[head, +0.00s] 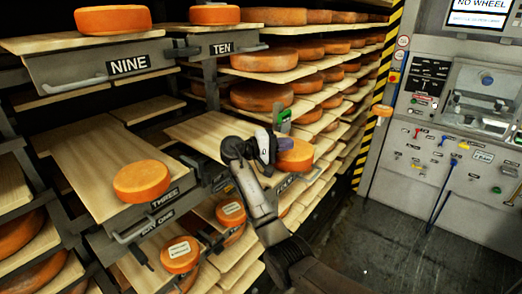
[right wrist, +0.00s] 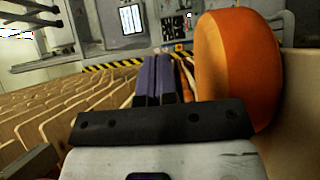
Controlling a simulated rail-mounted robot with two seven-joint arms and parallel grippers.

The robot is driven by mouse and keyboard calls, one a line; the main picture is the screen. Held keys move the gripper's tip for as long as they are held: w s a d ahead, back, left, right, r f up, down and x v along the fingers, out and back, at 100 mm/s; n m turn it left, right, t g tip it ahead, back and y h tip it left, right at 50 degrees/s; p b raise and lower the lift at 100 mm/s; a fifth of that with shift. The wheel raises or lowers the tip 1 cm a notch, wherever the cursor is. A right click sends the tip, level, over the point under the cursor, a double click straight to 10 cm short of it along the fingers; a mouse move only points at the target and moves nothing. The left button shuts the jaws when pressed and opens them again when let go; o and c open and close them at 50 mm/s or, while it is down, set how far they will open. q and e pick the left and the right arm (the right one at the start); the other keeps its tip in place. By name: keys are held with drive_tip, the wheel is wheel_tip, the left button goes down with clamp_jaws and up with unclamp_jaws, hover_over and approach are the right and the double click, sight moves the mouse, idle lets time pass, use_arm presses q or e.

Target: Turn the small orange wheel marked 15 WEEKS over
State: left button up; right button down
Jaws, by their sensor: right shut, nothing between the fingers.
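A small orange wheel (head: 297,157) sits at the right end of a pulled-out board (head: 196,128), partly hidden behind my right gripper (head: 285,144). It looms large in the right wrist view (right wrist: 238,68), just right of the shut purple fingers (right wrist: 161,80), with nothing between them. I cannot tell whether the fingers touch it. No 15 WEEKS mark is readable on it. Two lower orange wheels, one at the front (head: 180,254) and one behind (head: 231,212), carry white labels too small to read. My left gripper is not in view.
Another orange wheel (head: 141,181) sits on the board marked THREE (head: 92,168). Drawers marked NINE (head: 128,64) and TEN (head: 221,48) hang above. Shelves of larger wheels stand behind. A control panel (head: 450,130) is at right, with open floor (head: 415,245) before it.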

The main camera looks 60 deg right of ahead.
drive_tip(key=w, duration=1)
drive_tip(key=f, duration=0.5)
drive_tip(key=shift+s+a+f, duration=0.2)
drive_tip(key=shift+s, duration=0.05)
drive_tip(key=shift+s+r+p, duration=0.15)
drive_tip(key=shift+r+p, duration=0.05)
drive_tip(key=shift+p, duration=0.2)
drive_tip(key=shift+s, duration=0.15)
drive_tip(key=shift+s, duration=0.15)
drive_tip(key=shift+d, duration=0.15)
